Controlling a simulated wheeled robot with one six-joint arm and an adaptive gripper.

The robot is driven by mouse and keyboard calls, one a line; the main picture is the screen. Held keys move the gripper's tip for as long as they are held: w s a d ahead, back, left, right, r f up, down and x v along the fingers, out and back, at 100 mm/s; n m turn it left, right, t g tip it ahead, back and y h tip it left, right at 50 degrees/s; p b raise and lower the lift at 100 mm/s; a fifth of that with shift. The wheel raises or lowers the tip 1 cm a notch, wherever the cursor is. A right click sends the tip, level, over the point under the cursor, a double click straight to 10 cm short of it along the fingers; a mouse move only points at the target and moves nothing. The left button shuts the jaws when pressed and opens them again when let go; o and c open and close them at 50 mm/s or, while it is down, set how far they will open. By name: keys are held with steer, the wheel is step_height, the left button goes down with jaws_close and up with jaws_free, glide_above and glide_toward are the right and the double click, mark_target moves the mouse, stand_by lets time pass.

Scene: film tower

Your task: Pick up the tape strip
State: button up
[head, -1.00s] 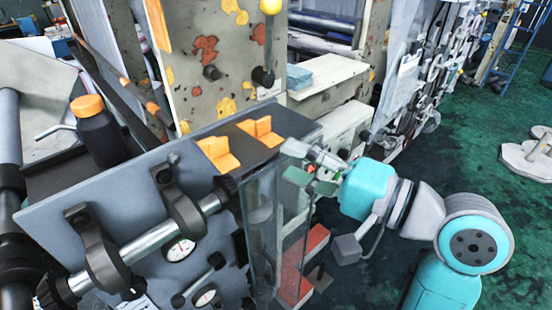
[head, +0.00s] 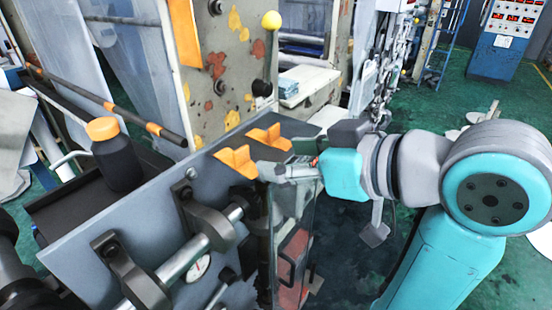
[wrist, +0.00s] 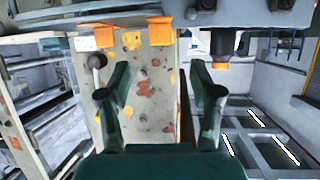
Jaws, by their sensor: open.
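I cannot clearly pick out a tape strip. Two folded orange pieces stand on the grey machine top, a nearer one (head: 237,160) and a farther one (head: 270,137). My gripper (head: 264,171) is at the right edge of this top, close to the nearer piece; contact cannot be told. The wrist view appears upside down. There my gripper (wrist: 160,80) has its two dark fingers apart with nothing between them. Orange pieces (wrist: 160,30) show beyond them near the top of that view.
A black bottle with an orange cap (head: 116,156) stands on a dark tray at left. A paint-chipped panel (head: 228,75) with a yellow-knobbed lever (head: 270,22) rises behind the orange pieces. A shaft with clamps (head: 190,250) lies in front. Green floor is open at right.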

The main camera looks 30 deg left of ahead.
mark_target(243, 154)
steer(key=shift+a, duration=0.1)
steer(key=x, duration=1)
steer(key=shift+w+a+f, duration=0.1)
steer(key=shift+a, duration=0.2)
steer(key=c, duration=1.2)
steer(key=o, duration=1.2)
steer(key=shift+c, duration=0.2)
steer(key=shift+d, duration=0.1)
steer(key=v, duration=1.1)
steer(key=shift+d, duration=0.4)
steer(key=shift+o, duration=0.2)
